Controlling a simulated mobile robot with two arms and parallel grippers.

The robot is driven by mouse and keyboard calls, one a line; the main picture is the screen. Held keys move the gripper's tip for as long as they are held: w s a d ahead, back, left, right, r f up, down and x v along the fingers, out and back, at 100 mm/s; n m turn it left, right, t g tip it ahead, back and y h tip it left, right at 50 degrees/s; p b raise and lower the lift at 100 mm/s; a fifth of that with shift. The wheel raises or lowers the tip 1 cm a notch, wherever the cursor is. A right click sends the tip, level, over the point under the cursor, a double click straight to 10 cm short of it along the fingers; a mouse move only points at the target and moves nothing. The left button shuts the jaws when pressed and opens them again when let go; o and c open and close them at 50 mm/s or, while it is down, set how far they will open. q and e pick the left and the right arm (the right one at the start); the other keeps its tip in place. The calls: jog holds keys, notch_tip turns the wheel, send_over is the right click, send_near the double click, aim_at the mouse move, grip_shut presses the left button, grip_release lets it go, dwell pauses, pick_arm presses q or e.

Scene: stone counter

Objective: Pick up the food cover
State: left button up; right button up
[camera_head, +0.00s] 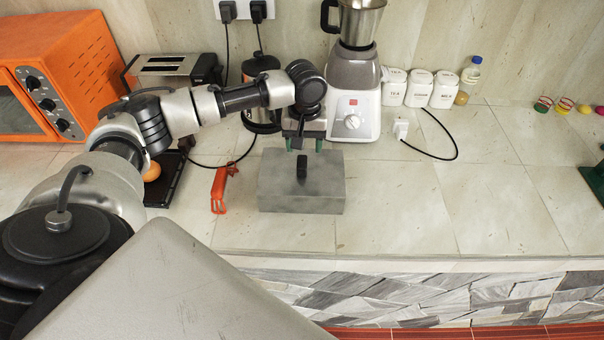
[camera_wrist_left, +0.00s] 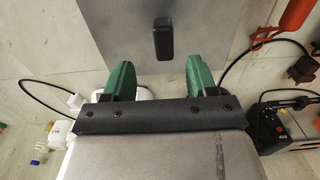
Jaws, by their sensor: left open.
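The food cover (camera_head: 301,186) is a grey metal box-shaped lid with a black handle (camera_head: 301,167) on top, resting on the stone counter. My left gripper (camera_head: 303,147) is above and just behind the handle, with its green fingers apart and nothing between them. In the left wrist view the food cover (camera_wrist_left: 200,50) fills the upper middle, and its black handle (camera_wrist_left: 163,38) lies ahead of the gap between the fingers of my left gripper (camera_wrist_left: 158,80), apart from them. What is under the cover is hidden. My right gripper is not in view.
A red-orange tool (camera_head: 219,190) lies left of the cover. A blender (camera_head: 354,100) stands behind it, with white canisters (camera_head: 418,88) to the right. A toaster (camera_head: 168,68) and orange oven (camera_head: 60,75) are at left. The counter right of the cover is clear.

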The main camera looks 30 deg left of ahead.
aim_at(302, 161)
pick_arm(q)
notch_tip(302, 161, down, 2)
jog(key=shift+a+f+p, duration=0.15)
jog(key=shift+f+p, duration=0.3)
jog(key=shift+f, duration=0.2)
jog(key=f, duration=0.1)
jog(key=f+p, duration=0.1)
jog(key=f, duration=0.1)
jog(key=shift+a+f, duration=0.2)
jog(key=shift+f, duration=0.45)
jog(key=shift+c, duration=0.3)
grip_shut()
jog(key=shift+r, duration=0.15)
